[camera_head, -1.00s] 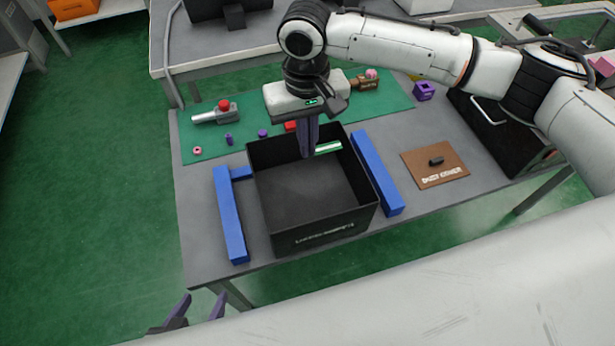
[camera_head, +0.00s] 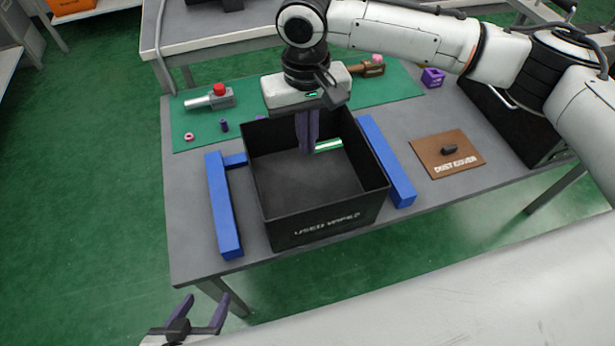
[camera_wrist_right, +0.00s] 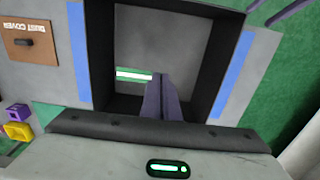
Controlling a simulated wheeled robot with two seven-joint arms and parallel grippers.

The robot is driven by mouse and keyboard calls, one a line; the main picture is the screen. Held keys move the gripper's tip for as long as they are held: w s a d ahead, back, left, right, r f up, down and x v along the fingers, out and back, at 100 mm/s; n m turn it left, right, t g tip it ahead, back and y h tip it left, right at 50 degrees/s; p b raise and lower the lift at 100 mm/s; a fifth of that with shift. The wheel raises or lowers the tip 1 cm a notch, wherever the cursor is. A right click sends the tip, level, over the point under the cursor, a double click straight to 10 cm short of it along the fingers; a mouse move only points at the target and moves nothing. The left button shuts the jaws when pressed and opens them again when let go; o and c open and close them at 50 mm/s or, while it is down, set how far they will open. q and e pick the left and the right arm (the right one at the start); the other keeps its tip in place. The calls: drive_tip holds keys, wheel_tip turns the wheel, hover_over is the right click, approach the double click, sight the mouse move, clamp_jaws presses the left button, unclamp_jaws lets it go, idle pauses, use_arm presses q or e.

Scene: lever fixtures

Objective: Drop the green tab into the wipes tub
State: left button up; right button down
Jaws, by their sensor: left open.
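The wipes tub is a black open box (camera_head: 330,238) marked as used wipes, on the grey bench; it also shows in the right wrist view (camera_wrist_right: 100,50). My right gripper (camera_head: 307,150) points down over the tub's opening. Its fingers (camera_wrist_right: 163,77) are together at one end of the green tab. The green tab (camera_head: 328,146), a thin strip with a white band, sticks out sideways from the fingertips within the tub's outline; it also shows in the right wrist view (camera_wrist_right: 134,74). My left gripper (camera_head: 203,312) is open and empty, low and in front of the bench.
Blue bars (camera_head: 222,215) (camera_head: 386,160) flank the tub. A brown dust cover plate (camera_head: 440,165) with a dark knob lies to the right. A green mat (camera_head: 185,135) behind holds a red-knobbed fixture (camera_head: 215,98) and small purple and pink parts.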

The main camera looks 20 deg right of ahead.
drive_tip(key=c, duration=2)
unclamp_jaws()
wheel_tip(320, 180, up, 10)
drive_tip(key=shift+r+p, duration=0.2)
drive_tip(key=shift+p, duration=0.3)
